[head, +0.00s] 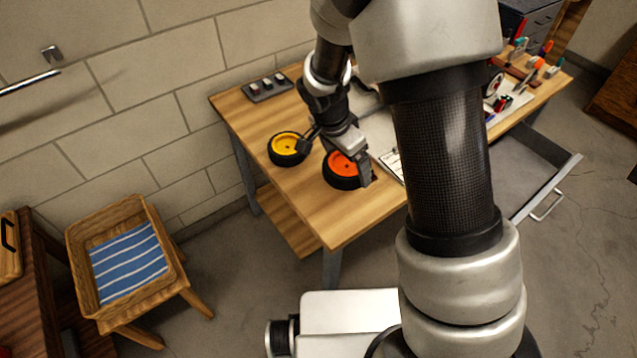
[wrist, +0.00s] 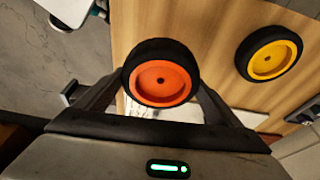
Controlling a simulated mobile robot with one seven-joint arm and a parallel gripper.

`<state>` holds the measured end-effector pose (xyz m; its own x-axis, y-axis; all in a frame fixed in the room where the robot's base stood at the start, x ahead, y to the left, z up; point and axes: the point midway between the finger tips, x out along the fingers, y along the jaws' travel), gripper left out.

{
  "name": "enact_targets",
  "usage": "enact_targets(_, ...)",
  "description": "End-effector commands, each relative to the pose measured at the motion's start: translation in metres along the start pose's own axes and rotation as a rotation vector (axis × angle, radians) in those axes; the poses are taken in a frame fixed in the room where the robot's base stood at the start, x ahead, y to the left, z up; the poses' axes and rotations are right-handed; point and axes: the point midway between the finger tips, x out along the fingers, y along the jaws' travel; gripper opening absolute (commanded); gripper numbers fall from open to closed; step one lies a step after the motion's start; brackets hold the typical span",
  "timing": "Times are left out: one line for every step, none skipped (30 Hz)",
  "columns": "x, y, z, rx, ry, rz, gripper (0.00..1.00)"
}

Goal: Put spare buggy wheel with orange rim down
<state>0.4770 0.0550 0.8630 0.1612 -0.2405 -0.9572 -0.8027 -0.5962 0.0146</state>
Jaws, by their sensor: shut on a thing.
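The spare buggy wheel with the orange rim (head: 346,165) is a black tyre around an orange disc, at the left part of the wooden workbench (head: 345,217). My gripper (head: 339,158) is shut on this wheel, with a finger on either side of the tyre. In the wrist view the orange-rimmed wheel (wrist: 160,80) sits between the two fingers, its rim facing the camera. I cannot tell whether the wheel touches the bench top. A wheel with a yellow rim (head: 287,147) lies flat on the bench to the left, apart from it; it also shows in the wrist view (wrist: 270,58).
A black tray with small parts (head: 267,88) lies at the bench's back left edge. A clipboard (head: 391,162) lies right of the orange wheel. An open drawer (head: 540,180) juts out at right. Bare bench shows in front of the wheels.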

Motion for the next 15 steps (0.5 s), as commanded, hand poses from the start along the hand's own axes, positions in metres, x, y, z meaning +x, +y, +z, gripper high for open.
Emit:
enact_targets(0.007, -0.011, 0.01, 0.089, 0.003, 0.013, 0.64)
enact_targets(0.003, -0.013, 0.014, 0.145, 0.002, 0.028, 0.64)
enact_targets(-0.004, -0.017, 0.019, 0.211, 0.002, 0.045, 0.64)
enact_targets(-0.008, -0.018, 0.022, 0.254, 0.002, 0.058, 0.64)
enact_targets(-0.012, -0.019, 0.025, 0.293, 0.002, 0.069, 0.64)
enact_targets(-0.017, -0.02, 0.028, 0.337, 0.002, 0.081, 0.64)
enact_targets(-0.021, -0.02, 0.03, 0.362, 0.002, 0.09, 0.64)
enact_targets(-0.023, -0.02, 0.032, 0.382, 0.003, 0.097, 0.64)
enact_targets(-0.024, -0.021, 0.034, 0.402, 0.003, 0.104, 0.64)
enact_targets(-0.022, -0.02, 0.036, 0.414, 0.003, 0.11, 0.64)
enact_targets(-0.019, -0.02, 0.038, 0.42, 0.003, 0.113, 0.64)
enact_targets(-0.013, -0.02, 0.04, 0.426, 0.004, 0.117, 0.64)
enact_targets(-0.008, -0.02, 0.042, 0.428, 0.004, 0.117, 0.64)
enact_targets(-0.002, -0.019, 0.043, 0.428, 0.004, 0.118, 0.64)
enact_targets(0.005, -0.019, 0.045, 0.427, 0.004, 0.119, 0.64)
